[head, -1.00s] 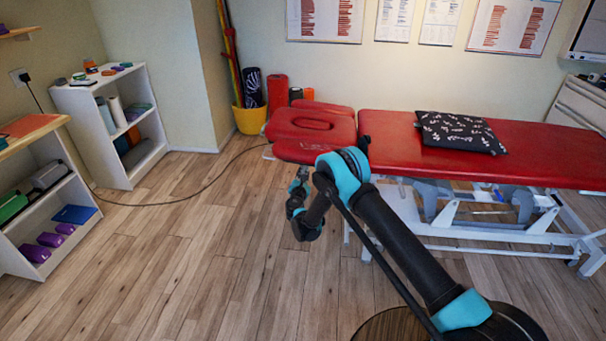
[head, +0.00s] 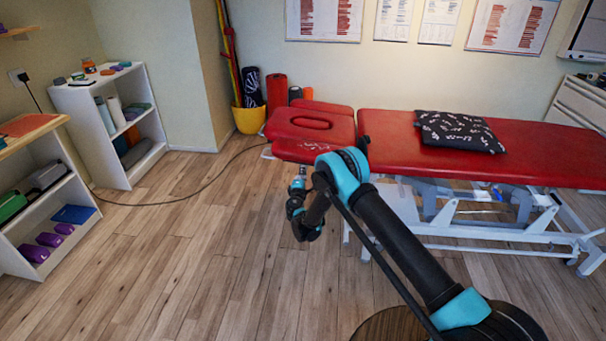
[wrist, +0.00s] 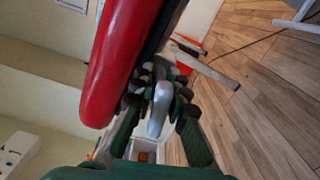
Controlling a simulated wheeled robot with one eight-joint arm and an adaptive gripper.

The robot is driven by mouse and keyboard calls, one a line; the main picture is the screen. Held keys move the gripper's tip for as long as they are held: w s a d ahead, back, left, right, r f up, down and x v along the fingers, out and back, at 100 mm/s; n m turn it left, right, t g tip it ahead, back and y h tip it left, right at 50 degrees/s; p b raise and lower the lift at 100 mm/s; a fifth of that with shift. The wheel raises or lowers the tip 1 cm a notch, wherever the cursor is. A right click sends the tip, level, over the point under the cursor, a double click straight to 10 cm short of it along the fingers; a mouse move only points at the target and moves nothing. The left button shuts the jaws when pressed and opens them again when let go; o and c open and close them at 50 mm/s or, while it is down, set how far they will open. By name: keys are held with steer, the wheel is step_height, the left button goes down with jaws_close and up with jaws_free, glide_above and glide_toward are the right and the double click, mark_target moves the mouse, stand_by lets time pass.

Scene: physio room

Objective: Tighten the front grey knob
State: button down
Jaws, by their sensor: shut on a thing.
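The grey knob (wrist: 160,108) shows in the wrist view as a smooth, rounded, elongated grey piece. My gripper (wrist: 160,88) has its dark green fingers on both sides of it, shut on it. The red padded head section of the treatment couch (wrist: 121,60) is close beside the fingers, on the left in the wrist view. In the head view the head section (head: 310,122) is at the couch's left end. My gripper (head: 299,182) is just below its front edge there, small and partly hidden by my arm. The knob cannot be made out in the head view.
The couch's long red section (head: 400,145) carries a dark patterned pillow (head: 459,131). Its white frame (head: 480,238) stands to the right of my arm. A black cable (head: 190,198) crosses the floor. White shelves (head: 122,135) stand at the left.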

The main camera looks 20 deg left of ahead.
steer(key=shift+f+m, duration=0.15)
steer(key=shift+m, duration=1.45)
steer(key=c, duration=1.5)
jaws_free()
steer(key=shift+c, duration=0.2)
steer(key=v, duration=0.8)
steer(key=shift+s, duration=0.1)
